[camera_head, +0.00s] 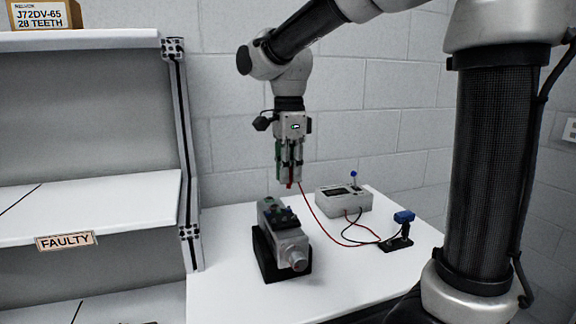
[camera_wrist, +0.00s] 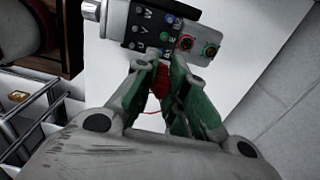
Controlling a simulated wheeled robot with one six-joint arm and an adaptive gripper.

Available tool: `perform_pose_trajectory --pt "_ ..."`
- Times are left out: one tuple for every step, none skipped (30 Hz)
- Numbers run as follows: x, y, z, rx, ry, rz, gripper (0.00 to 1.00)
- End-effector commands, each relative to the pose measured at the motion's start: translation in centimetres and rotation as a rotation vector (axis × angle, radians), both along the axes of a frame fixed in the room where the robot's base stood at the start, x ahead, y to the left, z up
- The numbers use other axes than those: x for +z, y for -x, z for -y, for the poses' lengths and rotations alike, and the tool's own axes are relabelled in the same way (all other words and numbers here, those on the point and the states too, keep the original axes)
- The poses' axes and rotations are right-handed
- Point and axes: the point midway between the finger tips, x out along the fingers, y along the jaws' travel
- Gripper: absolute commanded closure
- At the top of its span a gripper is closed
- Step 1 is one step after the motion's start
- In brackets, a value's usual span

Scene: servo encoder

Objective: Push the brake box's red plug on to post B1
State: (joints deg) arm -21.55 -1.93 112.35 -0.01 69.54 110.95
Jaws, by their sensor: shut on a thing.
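My gripper (camera_head: 289,184) is shut on the red plug (camera_wrist: 160,80), between its green-padded fingers. In the head view the gripper points down above the grey motor (camera_head: 288,238) and a red lead runs from it. In the wrist view the motor's dark terminal block (camera_wrist: 150,30) lies just beyond the fingertips, with small posts and the letters U, V, W. I cannot read a B1 label. The brake box (camera_head: 344,201) is probably the grey box behind the motor. The plug's tip is hidden.
The motor rests in a black cradle (camera_head: 268,262) on the white table (camera_head: 222,285). A black stand (camera_head: 397,244) with a blue-topped part (camera_head: 403,217) is at right, with red and black leads looping near it. A shelf (camera_head: 100,208) labelled FAULTY stands at left.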

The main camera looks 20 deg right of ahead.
Motion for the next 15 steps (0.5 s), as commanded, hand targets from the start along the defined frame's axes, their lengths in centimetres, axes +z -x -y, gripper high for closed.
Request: perform_pose_trajectory --pt "-0.5 0.1 0.0 0.000 0.001 -0.003 0.99" --pt "-0.7 0.1 0.0 0.000 0.001 -0.003 0.99" --pt "-1.0 0.0 0.0 0.000 0.001 -0.002 0.99" --pt "-1.2 0.0 0.0 0.000 0.001 -0.001 0.99" --pt "-1.4 0.0 0.0 -0.001 0.001 -0.002 0.99" --pt "-1.8 0.1 0.0 -0.001 0.001 -0.002 0.99" --pt "-2.0 0.1 0.0 -0.001 0.001 -0.002 0.99" --pt "-2.2 0.0 0.0 -0.001 0.001 -0.002 0.99" --pt "-2.5 0.0 0.0 -0.001 0.001 -0.001 0.99" --pt "-2.7 0.1 0.0 -0.001 0.001 -0.002 0.99" --pt "-3.0 0.1 0.0 -0.001 0.001 -0.002 0.99" --pt "-3.3 0.0 0.0 -0.001 0.001 -0.001 0.99" --pt "-3.5 0.0 0.0 -0.001 0.001 -0.002 0.99" --pt "-3.8 0.0 0.0 -0.001 0.001 -0.002 0.99" --pt "-4.0 0.0 0.0 -0.001 0.001 -0.003 0.99"
